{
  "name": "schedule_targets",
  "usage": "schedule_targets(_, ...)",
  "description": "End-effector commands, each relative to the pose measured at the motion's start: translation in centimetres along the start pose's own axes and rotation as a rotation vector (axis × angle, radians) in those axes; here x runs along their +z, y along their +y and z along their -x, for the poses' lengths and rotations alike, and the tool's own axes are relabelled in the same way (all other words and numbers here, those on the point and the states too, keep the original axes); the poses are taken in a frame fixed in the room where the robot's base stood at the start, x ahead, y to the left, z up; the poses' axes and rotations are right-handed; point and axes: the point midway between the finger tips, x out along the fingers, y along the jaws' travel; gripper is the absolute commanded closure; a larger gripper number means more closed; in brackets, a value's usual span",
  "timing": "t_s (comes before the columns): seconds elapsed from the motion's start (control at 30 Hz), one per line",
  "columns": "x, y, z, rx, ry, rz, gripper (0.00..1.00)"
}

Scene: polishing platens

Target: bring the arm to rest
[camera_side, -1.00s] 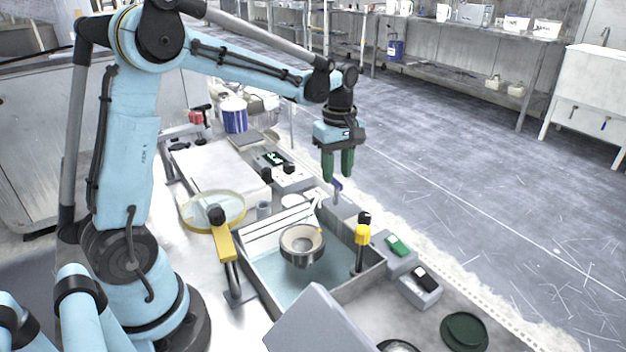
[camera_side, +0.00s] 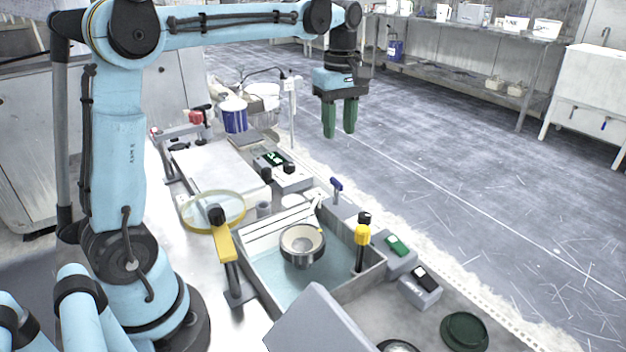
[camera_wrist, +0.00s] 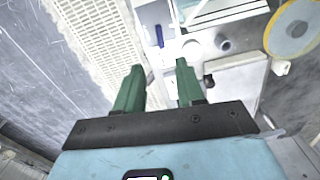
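My gripper (camera_side: 340,118) is raised above the far edge of the bench in the side view, with its two green fingers pointing down. Nothing is between the fingers, and it touches nothing. In the wrist view my gripper (camera_wrist: 157,80) shows its green fingers apart, with a clear gap between them. A small stand with a blue lever (camera_side: 337,187) is on the bench below it, and the blue lever also shows in the wrist view (camera_wrist: 159,36).
A basin (camera_side: 268,272) holding a round metal bowl (camera_side: 302,245) stands mid-bench. Yellow-headed posts (camera_side: 361,236) rise by it. A yellow-rimmed disc (camera_side: 213,211) lies left. A blue-and-white tub (camera_side: 233,115) stands behind. Open floor (camera_side: 480,200) lies to the right.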

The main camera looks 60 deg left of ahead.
Motion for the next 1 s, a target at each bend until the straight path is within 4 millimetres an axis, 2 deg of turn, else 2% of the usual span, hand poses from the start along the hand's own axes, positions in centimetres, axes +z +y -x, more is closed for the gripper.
schedule_targets(0.17, 0.2, -0.2, 0.0, 0.009, 0.003, -0.020, 0.62)
schedule_targets(0.27, 1.0, -0.8, 0.1, 0.040, 0.015, -0.099, 0.62)
schedule_targets(0.57, 5.1, -4.9, -0.7, 0.223, 0.131, -0.594, 0.62)
schedule_targets(0.8, 8.0, -8.6, -3.2, 0.354, 0.288, -1.007, 0.62)
schedule_targets(1.0, 9.7, -10.9, -5.7, 0.425, 0.426, -1.278, 0.62)
